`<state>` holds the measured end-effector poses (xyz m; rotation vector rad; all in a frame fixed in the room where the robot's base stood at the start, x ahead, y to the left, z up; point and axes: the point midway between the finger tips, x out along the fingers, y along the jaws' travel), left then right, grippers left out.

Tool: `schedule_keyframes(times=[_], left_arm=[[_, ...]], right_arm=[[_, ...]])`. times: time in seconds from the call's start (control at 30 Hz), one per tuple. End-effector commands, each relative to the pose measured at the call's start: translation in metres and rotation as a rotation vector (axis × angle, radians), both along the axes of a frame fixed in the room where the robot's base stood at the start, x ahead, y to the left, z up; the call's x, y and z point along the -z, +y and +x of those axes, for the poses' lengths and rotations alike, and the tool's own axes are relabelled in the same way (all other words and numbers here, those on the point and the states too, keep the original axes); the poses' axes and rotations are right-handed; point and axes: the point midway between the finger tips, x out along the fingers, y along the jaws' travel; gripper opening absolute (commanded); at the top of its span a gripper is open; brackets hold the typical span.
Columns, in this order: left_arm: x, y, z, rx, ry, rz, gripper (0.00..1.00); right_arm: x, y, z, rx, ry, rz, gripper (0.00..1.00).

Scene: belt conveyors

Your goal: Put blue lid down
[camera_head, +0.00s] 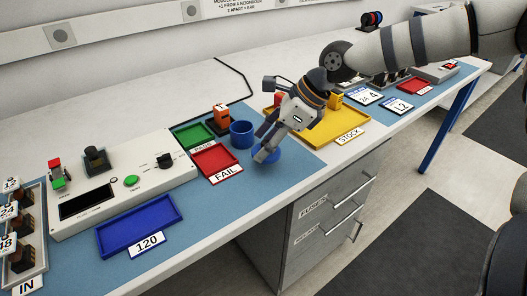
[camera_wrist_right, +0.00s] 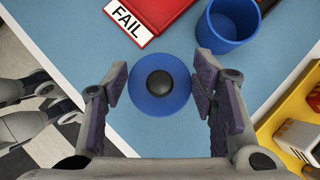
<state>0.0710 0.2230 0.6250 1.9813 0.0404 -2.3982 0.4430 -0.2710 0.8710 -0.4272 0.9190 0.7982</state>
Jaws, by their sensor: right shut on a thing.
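The blue lid (camera_wrist_right: 174,103) is a round disc with a black knob (camera_wrist_right: 159,84) in its middle. In the head view the lid (camera_head: 272,154) shows partly behind my gripper, low over the blue mat in front of the blue cup. My right gripper (camera_head: 265,157) points down and is shut on the lid. In the wrist view its two pads are at opposite sides of the lid's rim. I cannot tell whether the lid touches the mat. The open blue cup (camera_head: 241,134) stands upright, apart from the lid.
The red FAIL tray (camera_head: 217,164) lies left of the lid, with the green PASS tray (camera_head: 187,137) behind it. The yellow STOCK tray (camera_head: 340,135) is to the right. The mat's front edge is close. A blue 120 tray (camera_head: 130,236) lies further left.

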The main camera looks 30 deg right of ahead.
Motion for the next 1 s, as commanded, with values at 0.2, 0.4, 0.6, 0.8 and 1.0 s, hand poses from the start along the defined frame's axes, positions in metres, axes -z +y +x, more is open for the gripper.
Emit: schedule_keyframes(times=[0.2,0.4,0.6,0.8,1.0], left_arm=[[0.007,0.000,-0.008,0.000,0.028,0.000,0.39],[0.006,0.000,-0.007,0.000,0.024,0.000,0.39],[0.008,0.000,-0.008,0.000,0.028,0.000,0.39],[0.008,0.000,-0.008,0.000,0.028,0.000,0.39],[0.006,0.000,-0.006,0.000,0.023,0.000,0.39]], right_arm=[[0.036,-0.004,0.004,0.000,0.002,0.001,0.34],[0.035,-0.004,0.005,0.000,-0.005,0.001,0.34],[0.038,-0.003,0.005,0.000,-0.004,0.002,0.64],[0.038,-0.003,0.004,0.000,-0.004,0.002,0.73],[0.034,-0.003,0.005,0.000,-0.007,0.001,0.73]])
